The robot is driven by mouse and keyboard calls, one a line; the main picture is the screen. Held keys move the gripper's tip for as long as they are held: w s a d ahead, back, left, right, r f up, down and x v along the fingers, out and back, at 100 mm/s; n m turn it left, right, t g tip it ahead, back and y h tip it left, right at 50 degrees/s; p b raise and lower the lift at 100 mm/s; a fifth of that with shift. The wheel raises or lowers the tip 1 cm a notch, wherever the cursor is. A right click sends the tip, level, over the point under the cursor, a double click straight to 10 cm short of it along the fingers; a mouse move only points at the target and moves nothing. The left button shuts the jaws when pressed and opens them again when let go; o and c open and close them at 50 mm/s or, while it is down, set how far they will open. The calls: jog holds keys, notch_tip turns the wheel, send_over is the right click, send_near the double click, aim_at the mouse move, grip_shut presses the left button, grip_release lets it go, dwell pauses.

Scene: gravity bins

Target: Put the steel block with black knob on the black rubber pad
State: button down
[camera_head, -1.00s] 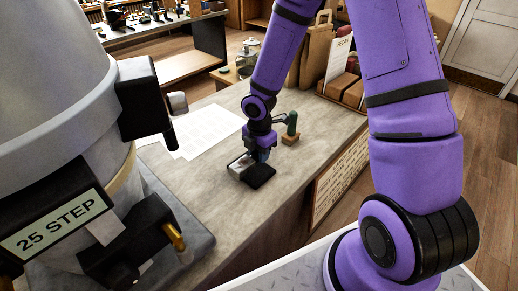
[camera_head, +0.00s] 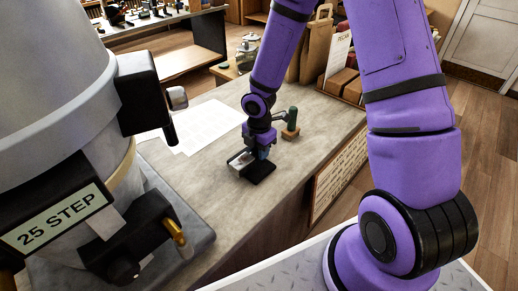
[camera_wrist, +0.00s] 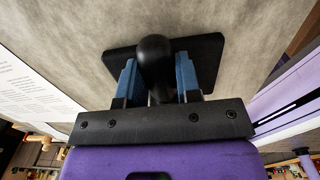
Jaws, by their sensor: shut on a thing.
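My gripper (camera_head: 262,153) is low over the grey counter, pointing down. In the wrist view its two blue fingers (camera_wrist: 158,78) are shut on the black knob (camera_wrist: 155,56) of the steel block. In the head view a small silvery face, seemingly the block (camera_head: 239,160), shows just left of the fingers. The black rubber pad (camera_head: 262,174) lies flat beneath and in front of the gripper; it also shows in the wrist view (camera_wrist: 208,52), reaching out on both sides of the fingers. The block's underside is hidden, so I cannot tell whether it touches the pad.
A green-handled tool on a wooden base (camera_head: 291,130) stands close behind the gripper to the right. White paper sheets (camera_head: 205,125) lie to the left. A large grey machine labelled 25 STEP (camera_head: 55,218) fills the left. The counter in front of the pad is clear.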

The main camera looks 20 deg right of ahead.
jog(key=shift+f, duration=0.1)
jog(key=c, duration=0.7)
grip_release()
jog(key=shift+c, duration=0.2)
notch_tip(320, 180, up, 11)
jog(key=shift+f, duration=0.15)
